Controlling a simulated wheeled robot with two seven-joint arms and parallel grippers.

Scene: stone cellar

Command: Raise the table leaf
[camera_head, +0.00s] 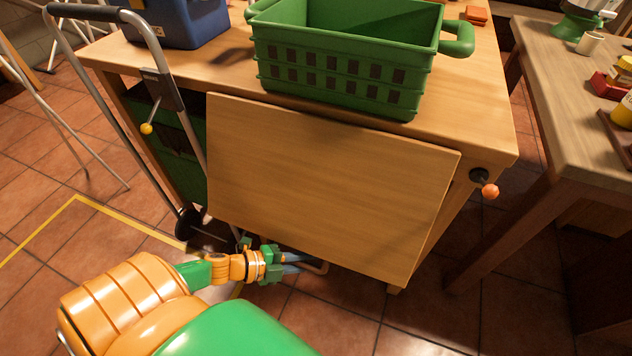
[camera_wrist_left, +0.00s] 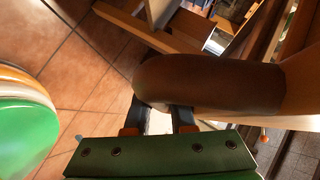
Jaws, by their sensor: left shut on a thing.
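The table leaf (camera_head: 325,185) is a plain wooden board hanging down along the front of the wooden table (camera_head: 480,110). My left gripper (camera_head: 290,263) reaches in from the lower left to the leaf's lower edge, left of its middle. Its fingers are shut, and the leaf partly hides what they hold; a pale bar shows just beyond them. In the left wrist view the dark fingertips (camera_wrist_left: 167,122) are close together with something pale between them. A big brown shape lies right behind them there, too close to make out. My right gripper is not in view.
A green basket (camera_head: 340,50) and a blue box (camera_head: 180,22) stand on the table. An orange knob (camera_head: 489,191) sticks out right of the leaf. A hand truck (camera_head: 150,35) stands close on the left. A second table (camera_head: 560,95) stands on the right. Tiled floor is clear in front.

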